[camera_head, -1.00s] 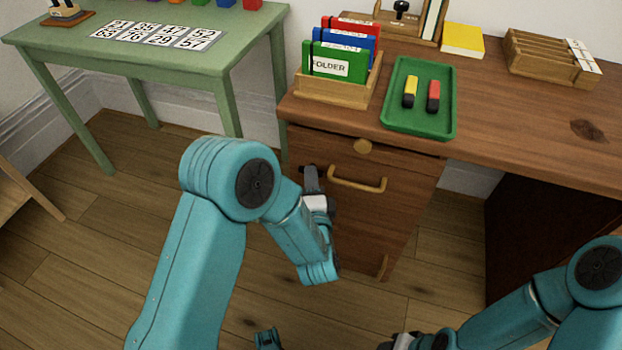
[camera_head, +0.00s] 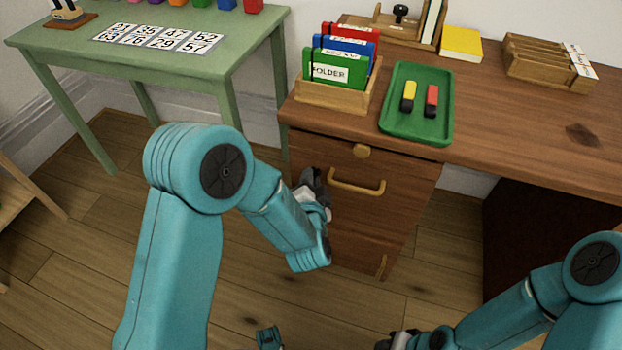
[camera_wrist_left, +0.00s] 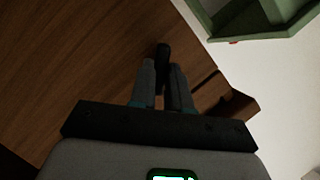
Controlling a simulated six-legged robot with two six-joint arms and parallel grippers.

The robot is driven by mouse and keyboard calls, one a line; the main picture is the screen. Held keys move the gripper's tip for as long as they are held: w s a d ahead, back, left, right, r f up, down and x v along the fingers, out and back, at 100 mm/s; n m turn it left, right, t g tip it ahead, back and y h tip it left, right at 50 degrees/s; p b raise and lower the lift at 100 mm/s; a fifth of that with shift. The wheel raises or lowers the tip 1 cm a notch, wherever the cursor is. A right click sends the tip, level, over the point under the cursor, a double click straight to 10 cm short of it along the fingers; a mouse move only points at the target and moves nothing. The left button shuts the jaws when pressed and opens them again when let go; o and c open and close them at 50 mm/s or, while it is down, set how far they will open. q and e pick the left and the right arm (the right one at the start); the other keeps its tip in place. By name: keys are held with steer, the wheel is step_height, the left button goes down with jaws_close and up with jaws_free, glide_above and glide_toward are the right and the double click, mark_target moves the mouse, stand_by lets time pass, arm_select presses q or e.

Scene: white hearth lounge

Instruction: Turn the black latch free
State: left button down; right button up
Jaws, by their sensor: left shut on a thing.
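The black latch (camera_wrist_left: 163,52) shows in the left wrist view as a dark stub against the brown wood, held between the fingertips of my left gripper (camera_wrist_left: 163,80). In the head view my left gripper (camera_head: 314,184) is at the left edge of the desk's wooden drawer front, left of the curved handle (camera_head: 357,187). There the gripper hides most or all of the latch, so its exact angle cannot be told. My right gripper (camera_head: 393,341) is partly in view at the bottom edge, low and away from the desk; its fingers are not clear.
On the desk stand a folder rack (camera_head: 335,95), a green tray (camera_head: 418,128) with yellow and red markers, and a card holder (camera_head: 540,68). A green table (camera_head: 150,55) stands left. The floor between has free room.

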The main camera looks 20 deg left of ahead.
arm_select(q)
steer(key=shift+a+r+n+g+h+b, duration=0.15)
steer(key=shift+n+h+b, duration=0.6)
steer(key=shift+n, duration=0.4)
steer(key=shift+a+f+n+g+h+b, duration=0.1)
steer(key=shift+n+g+h+b, duration=0.1)
steer(key=shift+n+h+b, duration=0.75)
steer(key=shift+a+r+n+g+h+b, duration=0.15)
steer(key=shift+n+h+b, duration=0.35)
steer(key=shift+n, duration=0.9)
steer(key=c, duration=1.1)
jaws_free()
